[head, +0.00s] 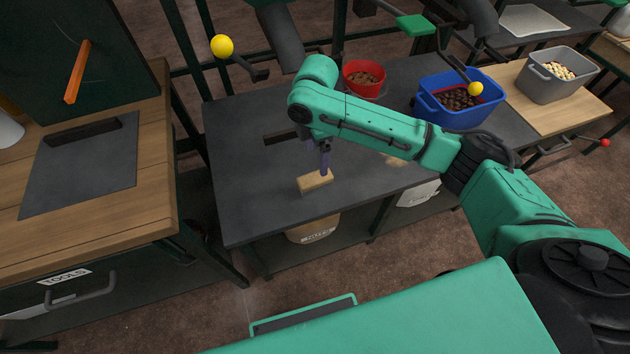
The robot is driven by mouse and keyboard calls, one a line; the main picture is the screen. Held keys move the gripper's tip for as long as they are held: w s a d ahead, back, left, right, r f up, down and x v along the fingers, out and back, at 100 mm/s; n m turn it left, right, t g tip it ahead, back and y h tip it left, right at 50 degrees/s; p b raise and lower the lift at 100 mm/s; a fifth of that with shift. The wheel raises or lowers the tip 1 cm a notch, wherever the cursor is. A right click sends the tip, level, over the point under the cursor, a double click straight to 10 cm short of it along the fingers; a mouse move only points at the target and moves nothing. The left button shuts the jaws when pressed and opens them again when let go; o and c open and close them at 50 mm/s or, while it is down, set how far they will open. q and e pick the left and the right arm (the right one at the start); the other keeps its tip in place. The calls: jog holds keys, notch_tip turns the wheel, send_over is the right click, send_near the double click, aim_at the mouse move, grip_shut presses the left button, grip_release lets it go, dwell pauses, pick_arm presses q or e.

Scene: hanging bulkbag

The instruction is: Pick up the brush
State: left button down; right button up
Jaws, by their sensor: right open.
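The brush (314,182) appears as a tan, block-shaped thing lying on the dark grey table, towards its front edge. My right arm reaches in from the right, and its gripper (325,168) points down at the brush's back edge. The right gripper is open. The fingers look close to the brush, but I cannot tell whether they touch it. My left gripper is not in view.
A red bucket (363,79) and a blue crate (459,103) of brown pieces stand at the table's back. A grey bin (556,76) stands farther right. A wooden bench (95,210) is at left. Table left of the brush is clear.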

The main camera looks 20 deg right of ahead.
aim_at(317, 176)
notch_tip(317, 176, down, 11)
jog(key=shift+w+d+r, duration=0.1)
jog(key=shift+w+r, duration=0.05)
jog(key=shift+r, duration=0.15)
grip_shut()
notch_tip(317, 176, up, 20)
jog(key=p, duration=0.1)
